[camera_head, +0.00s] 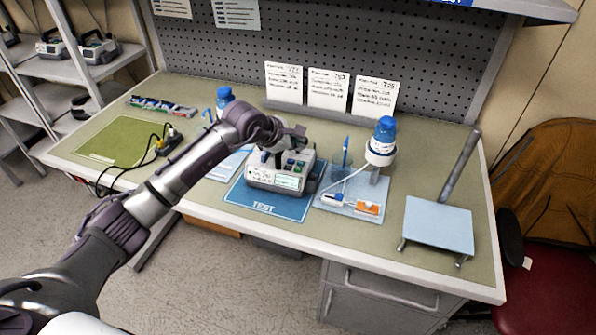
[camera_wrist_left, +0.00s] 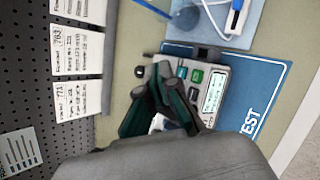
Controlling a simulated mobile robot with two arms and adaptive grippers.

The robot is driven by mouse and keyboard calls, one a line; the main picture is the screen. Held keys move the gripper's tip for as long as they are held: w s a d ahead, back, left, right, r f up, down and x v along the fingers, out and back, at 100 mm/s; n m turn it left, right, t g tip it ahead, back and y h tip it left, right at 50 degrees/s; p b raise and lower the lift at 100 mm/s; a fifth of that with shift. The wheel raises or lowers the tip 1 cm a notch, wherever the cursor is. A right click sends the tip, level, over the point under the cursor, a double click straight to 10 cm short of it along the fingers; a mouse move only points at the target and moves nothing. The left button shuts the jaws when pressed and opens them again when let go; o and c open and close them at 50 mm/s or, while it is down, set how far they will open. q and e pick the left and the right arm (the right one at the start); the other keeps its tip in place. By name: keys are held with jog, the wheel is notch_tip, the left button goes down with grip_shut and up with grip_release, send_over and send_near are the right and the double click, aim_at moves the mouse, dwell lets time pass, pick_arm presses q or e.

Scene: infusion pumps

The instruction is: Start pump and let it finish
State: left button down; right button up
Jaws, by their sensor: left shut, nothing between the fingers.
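The infusion pump (camera_head: 277,178) sits on the blue TEST mat (camera_head: 262,203) at the middle of the bench. It has a light grey body, a lit screen and green and dark buttons. My left gripper (camera_head: 277,152) is over the pump's top, shut and empty. In the left wrist view the closed fingers (camera_wrist_left: 168,100) lie over the button side of the pump (camera_wrist_left: 205,88), beside a green button and the screen. Whether the fingertips touch a button I cannot tell. My right gripper is not in view.
Right of the pump, a blue-capped bottle (camera_head: 383,138) stands above a light blue tray (camera_head: 345,209) with tubing and an orange-labelled item. A green mat (camera_head: 112,141) and cables (camera_head: 165,142) lie left. Three cards (camera_head: 328,88) stand behind.

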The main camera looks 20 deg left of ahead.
pick_arm(q)
jog(key=b, duration=0.2)
send_over(297, 170)
notch_tip(297, 170, down, 4)
jog(key=shift+s+f, duration=0.1)
jog(key=shift+f, duration=0.15)
jog(key=shift+f+b, duration=0.6)
jog(key=shift+b, duration=0.05)
dwell(0.5)
jog(key=shift+f+b, duration=0.35)
jog(key=shift+b, duration=0.2)
jog(key=shift+f+b, duration=0.55)
dwell(0.5)
jog(key=shift+r, duration=0.1)
jog(key=shift+r+p, duration=0.35)
jog(key=shift+r, duration=0.45)
